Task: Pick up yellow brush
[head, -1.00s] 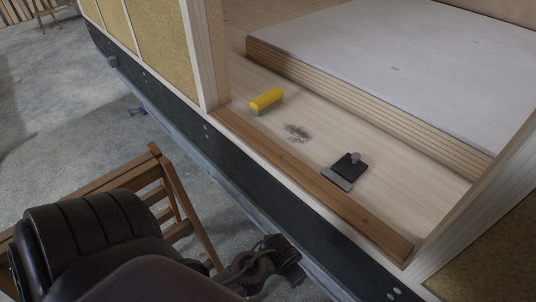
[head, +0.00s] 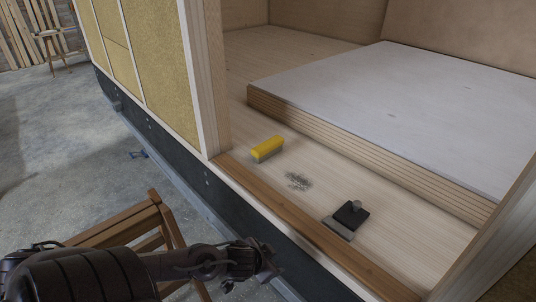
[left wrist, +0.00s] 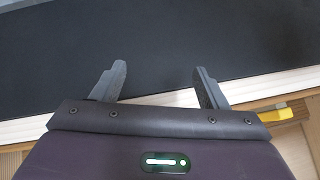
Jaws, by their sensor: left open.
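The yellow brush (head: 267,149), with pale bristles below, lies on the wooden floor inside the hut doorway, just behind the sill, near the left door post. In the left wrist view, a yellow piece (left wrist: 283,113), likely the brush, shows at the right edge, partly hidden by my gripper body. My left gripper (head: 268,262) is outside the hut, in front of and below the sill, well apart from the brush. In the left wrist view its two fingers (left wrist: 161,85) are spread with nothing between them. My right gripper is out of view.
A dark scraper-like tool (head: 346,219) and a patch of dark debris (head: 298,181) lie on the floor. A wooden sill (head: 300,232) edges the doorway. A white-topped panel (head: 390,105) lies behind. A wooden chair-like frame (head: 150,222) stands near my left arm.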

